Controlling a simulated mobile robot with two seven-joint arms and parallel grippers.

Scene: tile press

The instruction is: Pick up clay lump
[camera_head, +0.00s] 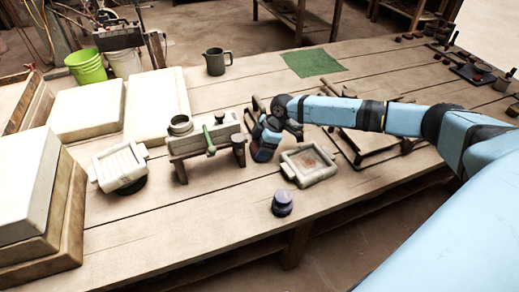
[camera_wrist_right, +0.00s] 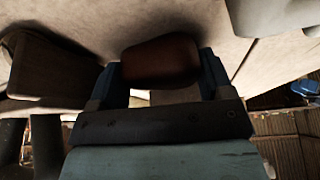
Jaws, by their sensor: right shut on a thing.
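My right gripper (camera_head: 262,152) reaches down to the wooden table between the small press and a pale framed mould (camera_head: 309,164). In the right wrist view the two blue fingers of the gripper (camera_wrist_right: 162,75) stand on either side of a rounded brown clay lump (camera_wrist_right: 160,60), and the gripper is shut on it. The lump is close to the table surface; I cannot tell whether it touches. In the head view the lump is hidden by the gripper. My left gripper is in neither view.
The press bench (camera_head: 192,145) with a green handle stands just left of my right gripper. A purple-topped round thing (camera_head: 282,203) stands in front. A white mould (camera_head: 120,166) and pale slabs (camera_head: 157,103) are at left. A green mat (camera_head: 313,63) lies behind. The front table is mostly clear.

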